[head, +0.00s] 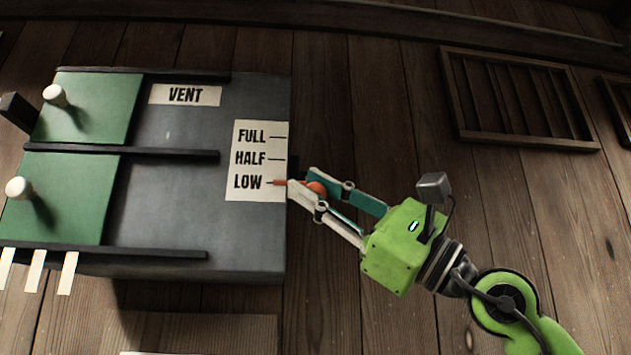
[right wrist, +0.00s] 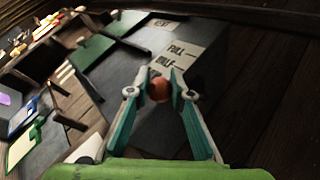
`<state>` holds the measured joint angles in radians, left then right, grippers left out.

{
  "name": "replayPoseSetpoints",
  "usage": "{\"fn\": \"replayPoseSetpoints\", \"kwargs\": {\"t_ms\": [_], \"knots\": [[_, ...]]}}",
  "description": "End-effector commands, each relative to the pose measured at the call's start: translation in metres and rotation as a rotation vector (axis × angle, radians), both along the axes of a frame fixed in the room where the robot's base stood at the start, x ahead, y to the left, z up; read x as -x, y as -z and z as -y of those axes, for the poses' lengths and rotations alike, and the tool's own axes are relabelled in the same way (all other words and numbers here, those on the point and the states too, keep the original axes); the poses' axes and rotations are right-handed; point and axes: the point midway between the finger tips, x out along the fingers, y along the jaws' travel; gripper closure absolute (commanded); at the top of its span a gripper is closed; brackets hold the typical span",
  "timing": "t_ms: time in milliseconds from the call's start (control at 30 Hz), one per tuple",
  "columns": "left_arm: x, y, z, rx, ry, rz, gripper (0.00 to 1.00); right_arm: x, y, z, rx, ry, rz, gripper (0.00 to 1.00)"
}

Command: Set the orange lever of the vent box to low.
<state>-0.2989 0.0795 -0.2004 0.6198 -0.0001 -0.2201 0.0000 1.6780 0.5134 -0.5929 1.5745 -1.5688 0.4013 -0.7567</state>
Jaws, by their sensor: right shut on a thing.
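The vent box (head: 200,200) is a dark grey box on the plank wall, with a VENT label. Its white scale card (head: 257,190) reads FULL, HALF and LOW from top to bottom. The orange lever (head: 317,188) sticks out at the box's right side, with its orange pointer (head: 278,183) level with the LOW mark. My right gripper (head: 303,183) is shut on the lever's round knob, which its fingers partly hide. In the right wrist view the orange knob (right wrist: 159,90) sits between the fingertips (right wrist: 158,80). My left gripper is not in view.
Two green panels (head: 95,105) with white knobs and dark rails cover the box's left part. A slatted wooden grille (head: 520,95) is on the wall at upper right. The planks between box and grille are clear apart from my right arm.

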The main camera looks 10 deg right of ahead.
Motion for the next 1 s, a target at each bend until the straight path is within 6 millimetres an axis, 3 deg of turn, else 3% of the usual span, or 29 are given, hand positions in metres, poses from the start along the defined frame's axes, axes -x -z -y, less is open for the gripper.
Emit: {"fn": "replayPoseSetpoints", "kwargs": {"t_ms": [533,567,633,1000], "knots": [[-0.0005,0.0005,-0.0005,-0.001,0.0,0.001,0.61,-0.0044,0.0072,-0.0013,0.008,0.004,0.01,1.0],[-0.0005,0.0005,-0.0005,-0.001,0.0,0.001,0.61,-0.0046,0.0074,-0.0014,0.009,0.004,0.009,0.77],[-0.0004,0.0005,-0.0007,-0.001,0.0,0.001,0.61,-0.0048,0.0076,-0.0015,0.009,0.003,0.008,0.62],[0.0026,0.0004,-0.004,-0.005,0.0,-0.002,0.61,-0.0029,0.006,0.0006,0.005,0.003,0.012,0.62]]}}
